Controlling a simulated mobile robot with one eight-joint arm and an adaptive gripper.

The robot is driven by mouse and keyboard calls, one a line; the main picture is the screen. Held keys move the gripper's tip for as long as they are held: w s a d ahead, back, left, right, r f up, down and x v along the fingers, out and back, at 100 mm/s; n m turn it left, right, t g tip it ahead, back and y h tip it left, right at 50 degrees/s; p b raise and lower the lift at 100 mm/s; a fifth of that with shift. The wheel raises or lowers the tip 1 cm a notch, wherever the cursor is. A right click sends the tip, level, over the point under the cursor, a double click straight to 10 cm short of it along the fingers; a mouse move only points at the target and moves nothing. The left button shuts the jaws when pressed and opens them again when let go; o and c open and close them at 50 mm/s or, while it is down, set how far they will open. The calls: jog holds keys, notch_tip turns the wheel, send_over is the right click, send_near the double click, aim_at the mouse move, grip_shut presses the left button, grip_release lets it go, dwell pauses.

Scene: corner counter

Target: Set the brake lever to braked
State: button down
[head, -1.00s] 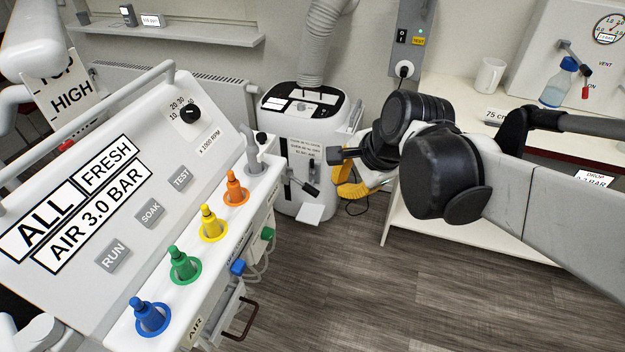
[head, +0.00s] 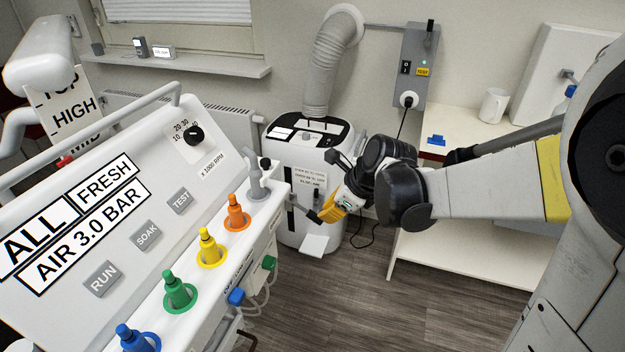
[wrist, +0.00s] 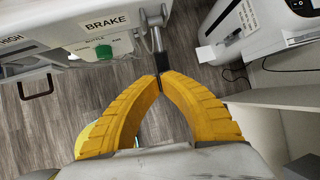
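The brake lever is a metal rod with a black grip. In the wrist view the lever (wrist: 156,38) comes out beside the BRAKE label (wrist: 105,22) and points down the picture toward my gripper. In the head view the lever (head: 305,210) sticks out from the front side of the white console. My gripper (wrist: 160,78) has yellow fingers whose tips come together right at the end of the black grip. I cannot tell whether they touch it. In the head view my gripper (head: 326,214) is just right of the lever's end. Nothing shows held between the fingers.
The white console (head: 150,160) with coloured connectors stands at the left. A white extraction unit (head: 300,165) with a hose stands behind the lever. A white bench (head: 460,215) is at the right. Open wooden floor lies below the lever.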

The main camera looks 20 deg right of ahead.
aim_at(318, 221)
jog(key=shift+b+x, duration=0.6)
jog(key=shift+x, duration=1.15)
jog(key=shift+b+x, duration=0.55)
jog(key=shift+x, duration=0.35)
jog(key=shift+s, duration=0.15)
